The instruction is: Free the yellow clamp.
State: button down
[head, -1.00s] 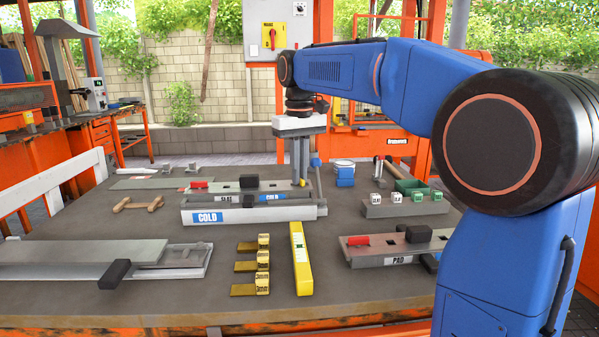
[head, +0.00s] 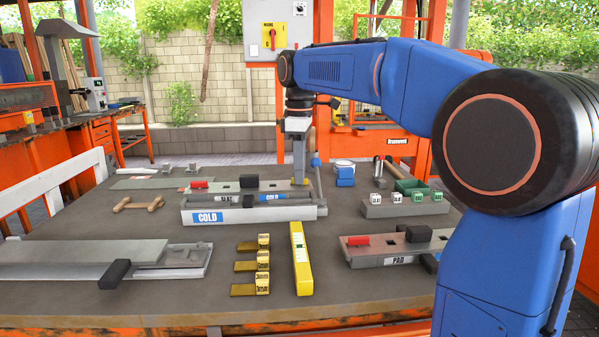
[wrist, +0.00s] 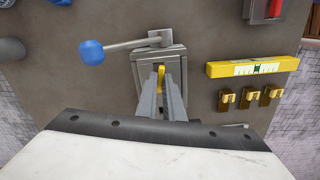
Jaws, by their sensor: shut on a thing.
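A small yellow piece (wrist: 161,69), apparently the yellow clamp, shows between my fingertips in the wrist view. My gripper (wrist: 160,82) is shut on it, over a grey square block (wrist: 143,68). In the head view my gripper (head: 300,182) points down at the right end of the grey fixture labelled COLD (head: 250,215).
In front lie a yellow level (head: 300,258) and several yellow labelled pieces (head: 263,265). A PAD fixture (head: 390,250) stands at right, a grey block with small cubes (head: 400,210) behind it. A long grey fixture (head: 80,255) is at left.

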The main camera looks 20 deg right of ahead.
jog(key=shift+n, duration=1.2)
jog(key=c, duration=1.9)
grip_release()
jog(key=shift+o, duration=0.2)
jog(key=shift+r, duration=0.1)
notch_tip(320, 180, up, 17)
jog(key=shift+r, duration=0.1)
